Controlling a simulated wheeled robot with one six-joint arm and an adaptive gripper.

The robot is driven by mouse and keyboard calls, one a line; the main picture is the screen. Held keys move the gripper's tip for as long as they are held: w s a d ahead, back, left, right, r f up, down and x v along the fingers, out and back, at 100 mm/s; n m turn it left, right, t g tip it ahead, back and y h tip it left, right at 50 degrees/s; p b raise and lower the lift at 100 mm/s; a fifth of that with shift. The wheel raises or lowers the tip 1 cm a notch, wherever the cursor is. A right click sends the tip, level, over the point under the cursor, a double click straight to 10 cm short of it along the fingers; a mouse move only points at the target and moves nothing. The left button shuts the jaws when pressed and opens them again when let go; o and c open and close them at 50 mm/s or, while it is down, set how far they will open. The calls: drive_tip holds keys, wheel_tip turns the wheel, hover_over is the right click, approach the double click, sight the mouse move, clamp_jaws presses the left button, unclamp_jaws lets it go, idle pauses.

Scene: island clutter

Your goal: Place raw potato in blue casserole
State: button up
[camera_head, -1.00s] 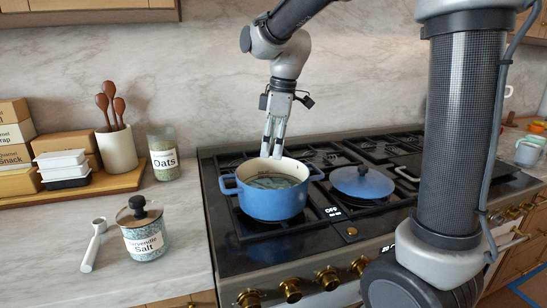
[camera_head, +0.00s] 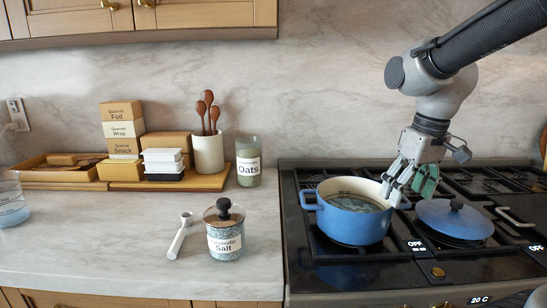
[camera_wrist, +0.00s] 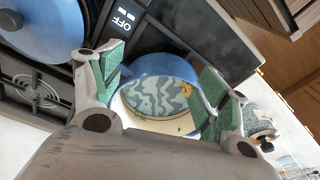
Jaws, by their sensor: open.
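The blue casserole (camera_head: 352,222) stands uncovered on the left part of the stove, with a cream inside and a wavy grey-green surface in it. My gripper (camera_head: 408,188) is open above its right rim, with green pads on the fingers. In the wrist view the open fingers (camera_wrist: 160,88) frame the casserole (camera_wrist: 160,65), with nothing seen held between them. A small yellow-brown patch (camera_wrist: 186,89) shows inside the casserole near its edge; I cannot tell whether it is the potato. No potato is clearly seen elsewhere.
The blue lid (camera_head: 455,217) lies on the stove right of the casserole. An oats jar (camera_head: 248,165), utensil crock (camera_head: 207,154) and boxes stand at the back.

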drive_tip(key=s+d+r+m+t, duration=0.2)
drive_tip(key=s+d, duration=0.5)
drive_tip(key=s, duration=0.4)
drive_tip(key=shift+s+d+m+t+h, duration=0.25)
drive_tip(key=shift+m+t, duration=0.35)
drive_tip(key=shift+m, duration=0.3)
